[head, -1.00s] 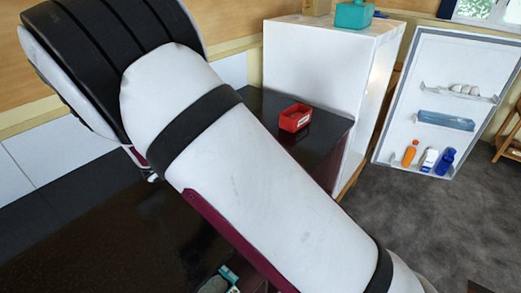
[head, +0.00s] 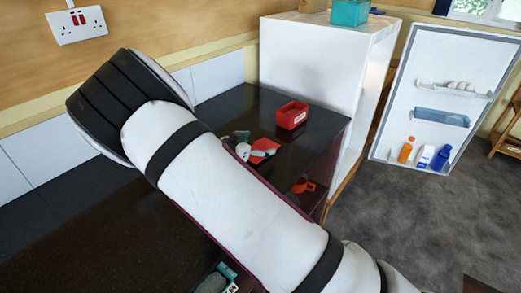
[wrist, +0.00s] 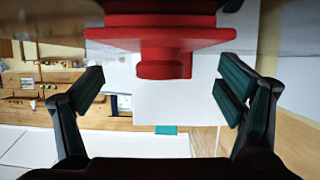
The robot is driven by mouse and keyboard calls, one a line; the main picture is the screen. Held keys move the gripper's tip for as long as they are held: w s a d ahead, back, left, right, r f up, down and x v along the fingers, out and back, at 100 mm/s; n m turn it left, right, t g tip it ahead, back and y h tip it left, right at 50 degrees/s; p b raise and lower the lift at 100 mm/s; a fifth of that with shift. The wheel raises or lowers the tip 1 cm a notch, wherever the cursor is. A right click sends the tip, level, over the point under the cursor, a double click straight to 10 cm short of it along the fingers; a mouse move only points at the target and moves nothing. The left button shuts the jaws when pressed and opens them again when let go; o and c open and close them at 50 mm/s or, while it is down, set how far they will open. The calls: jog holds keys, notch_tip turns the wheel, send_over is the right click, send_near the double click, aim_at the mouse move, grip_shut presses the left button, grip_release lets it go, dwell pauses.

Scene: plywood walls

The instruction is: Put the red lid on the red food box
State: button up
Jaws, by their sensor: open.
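The red food box (head: 292,115) stands on the dark counter in front of the white cabinet, its open top facing up. The red lid (head: 263,147) lies just left of and nearer than the box. In the wrist view, which looks upside down, the lid (wrist: 163,37) is at the top centre with its knob pointing down the picture. My gripper (wrist: 163,78) is open, one finger to each side of the knob, with gaps on both sides. In the head view my gripper (head: 243,148) shows beside the lid, partly hidden by my arm.
The tall white cabinet (head: 310,65) stands behind the box, with a teal container (head: 350,12) on top. Its open door (head: 440,85) holds bottles. An orange-red item (head: 302,185) shows near the counter's front side. Teal-and-grey items (head: 217,280) lie at the bottom.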

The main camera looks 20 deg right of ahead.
jog(key=shift+x, duration=0.8)
jog(key=shift+c, duration=0.6)
jog(key=c, duration=1.3)
jog(key=shift+r, duration=0.15)
